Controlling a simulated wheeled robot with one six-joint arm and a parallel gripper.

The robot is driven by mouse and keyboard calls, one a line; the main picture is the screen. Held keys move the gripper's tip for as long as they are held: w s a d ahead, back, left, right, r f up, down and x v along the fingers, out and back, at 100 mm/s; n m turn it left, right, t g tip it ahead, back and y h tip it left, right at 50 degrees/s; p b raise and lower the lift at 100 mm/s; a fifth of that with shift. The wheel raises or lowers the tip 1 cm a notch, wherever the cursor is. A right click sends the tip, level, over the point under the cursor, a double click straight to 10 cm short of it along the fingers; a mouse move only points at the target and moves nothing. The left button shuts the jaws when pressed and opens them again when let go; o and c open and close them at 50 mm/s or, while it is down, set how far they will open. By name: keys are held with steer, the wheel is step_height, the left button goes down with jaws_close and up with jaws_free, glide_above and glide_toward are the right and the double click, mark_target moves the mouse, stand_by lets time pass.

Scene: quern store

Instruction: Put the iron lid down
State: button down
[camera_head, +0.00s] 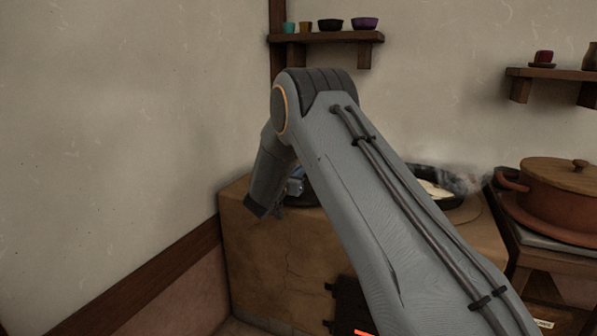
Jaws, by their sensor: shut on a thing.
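My gripper (291,190) hangs low at the end of my bent arm, over the left part of the clay stove top. It is shut on the iron lid, and its fingers are mostly hidden behind my wrist and forearm. A dark rounded edge (306,198) shows just right of my gripper, at the level of the stove top. I take it for the iron lid, but most of it is hidden by my arm, and I cannot tell whether it touches the stove.
The clay stove (278,245) stands in the corner by the left wall. A black pan (461,199) with pale food steams on its right part. A lidded brown pot (562,193) stands further right. Wall shelves (340,37) hold small cups and bowls. My forearm blocks the middle.

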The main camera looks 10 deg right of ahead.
steer(key=shift+r, duration=0.15)
steer(key=c, duration=1.8)
jaws_free()
steer(key=shift+f, duration=0.2)
steer(key=shift+c, duration=0.2)
